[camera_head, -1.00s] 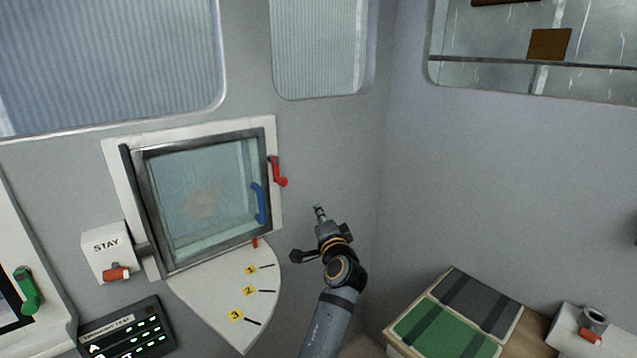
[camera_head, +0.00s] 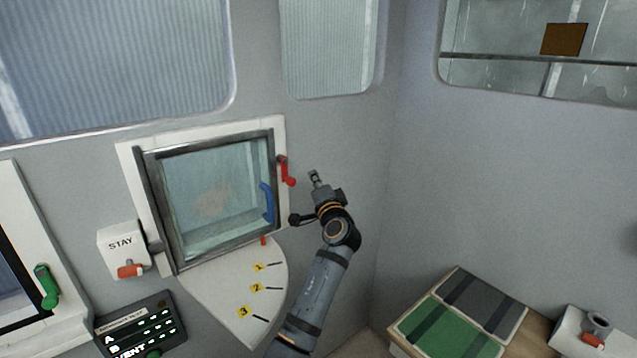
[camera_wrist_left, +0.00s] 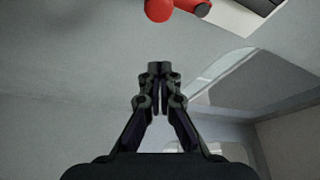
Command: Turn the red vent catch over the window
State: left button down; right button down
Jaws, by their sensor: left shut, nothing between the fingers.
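The red catch (camera_head: 286,171) is on the right edge of the framed window (camera_head: 213,192) in the head view. Its rounded red end (camera_wrist_left: 159,9) also shows at the top of the left wrist view. My left gripper (camera_head: 314,175) is just right of the red catch, apart from it, pointing up. In the left wrist view its fingers (camera_wrist_left: 158,72) are together with nothing between them. The window has a blue handle (camera_head: 266,203) on its right side and looks closed. My right gripper is not in view.
A white quadrant plate (camera_head: 240,300) marked 1, 2, 3 juts out below the window. A STAY box (camera_head: 122,248) with an orange-red lever is at its left. A green handle (camera_head: 47,287) is at far left. Green and grey pads (camera_head: 450,330) lie at lower right.

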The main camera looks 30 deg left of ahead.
pick_arm(q)
jog(key=a+p, duration=0.1)
jog(key=s+a+p, duration=0.1)
jog(key=a+f+p, duration=0.1)
jog(key=shift+s+a, duration=0.2)
jog(key=shift+a, duration=0.15)
